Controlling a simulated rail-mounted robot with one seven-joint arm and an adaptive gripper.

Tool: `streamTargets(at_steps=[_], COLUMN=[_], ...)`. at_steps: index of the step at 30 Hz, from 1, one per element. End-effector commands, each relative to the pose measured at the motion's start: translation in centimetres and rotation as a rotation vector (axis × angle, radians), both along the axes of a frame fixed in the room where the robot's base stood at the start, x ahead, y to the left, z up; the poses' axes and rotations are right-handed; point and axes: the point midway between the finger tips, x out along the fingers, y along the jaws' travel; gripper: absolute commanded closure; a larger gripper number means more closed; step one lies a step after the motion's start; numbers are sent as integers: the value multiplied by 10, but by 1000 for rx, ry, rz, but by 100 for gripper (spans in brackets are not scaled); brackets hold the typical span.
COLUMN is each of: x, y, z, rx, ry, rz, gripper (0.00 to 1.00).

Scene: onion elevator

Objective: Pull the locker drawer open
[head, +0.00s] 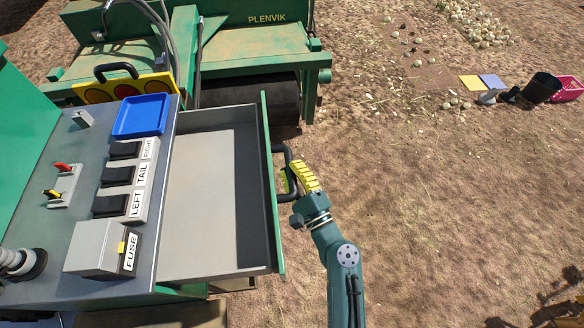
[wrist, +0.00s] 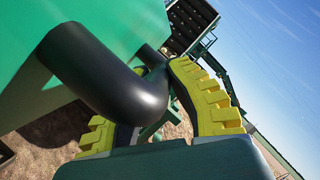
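The locker drawer (head: 208,200) is pulled out to the right of the green cabinet in the head view. Its grey inside is empty and its green front panel (head: 270,190) faces right. A black loop handle (head: 286,156) stands out from the front panel. My gripper (head: 296,179) is at the handle with its yellow fingers on either side of the bar. In the wrist view the thick black handle (wrist: 118,78) passes between the two ridged yellow fingers (wrist: 158,120), their dark pads against it. The gripper looks shut on the handle.
The grey console top holds a blue tray (head: 142,115), labelled black switches (head: 118,176) and a fuse box (head: 98,248). Green machinery (head: 240,50) stands behind.

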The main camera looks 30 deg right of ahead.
Motion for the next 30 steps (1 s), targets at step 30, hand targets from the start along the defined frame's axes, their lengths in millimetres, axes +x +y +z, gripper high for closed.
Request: streamTargets(at_steps=[30], x=[-104], y=[3], z=[-22], rx=[1], ry=[0], rz=[-4], gripper=[50])
